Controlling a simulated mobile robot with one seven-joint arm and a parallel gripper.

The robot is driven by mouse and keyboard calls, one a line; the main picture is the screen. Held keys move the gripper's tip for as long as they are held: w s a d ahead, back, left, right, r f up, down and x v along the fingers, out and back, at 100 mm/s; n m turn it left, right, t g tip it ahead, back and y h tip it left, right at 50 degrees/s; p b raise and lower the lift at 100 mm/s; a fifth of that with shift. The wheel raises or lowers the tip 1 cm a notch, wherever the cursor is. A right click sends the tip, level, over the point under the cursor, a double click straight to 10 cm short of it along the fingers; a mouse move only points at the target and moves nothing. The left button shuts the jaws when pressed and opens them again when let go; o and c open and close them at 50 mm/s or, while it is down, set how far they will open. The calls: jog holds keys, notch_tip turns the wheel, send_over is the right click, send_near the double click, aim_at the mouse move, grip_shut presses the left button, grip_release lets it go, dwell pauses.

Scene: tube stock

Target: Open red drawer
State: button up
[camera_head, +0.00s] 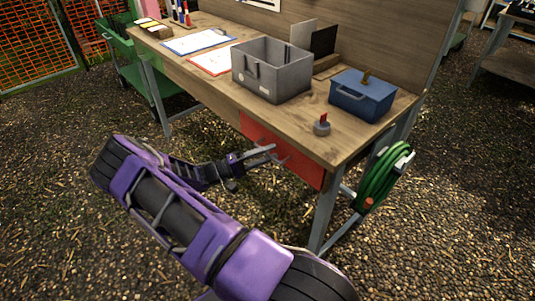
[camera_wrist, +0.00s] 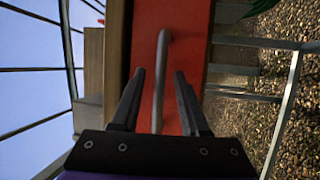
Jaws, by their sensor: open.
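The red drawer (camera_head: 308,165) sits under the right part of the wooden workbench top and looks shut. Its front (camera_wrist: 183,40) fills the middle of the wrist view, with a grey bar handle (camera_wrist: 161,75) running along it. My gripper (camera_head: 274,154) is in front of the drawer in the head view. In the wrist view my gripper (camera_wrist: 162,76) is open, with one finger on each side of the handle. I cannot tell whether the fingers touch the handle. In the head view the gripper hides part of the drawer front.
On the wooden workbench (camera_head: 215,85) stand a grey metal bin (camera_head: 272,70), a blue box (camera_head: 362,97) and a small red-topped item (camera_head: 322,125). A green hose (camera_head: 380,178) hangs at the bench's right end. The gravel in front is clear apart from my arm.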

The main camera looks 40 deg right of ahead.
grip_shut()
dwell(1.4)
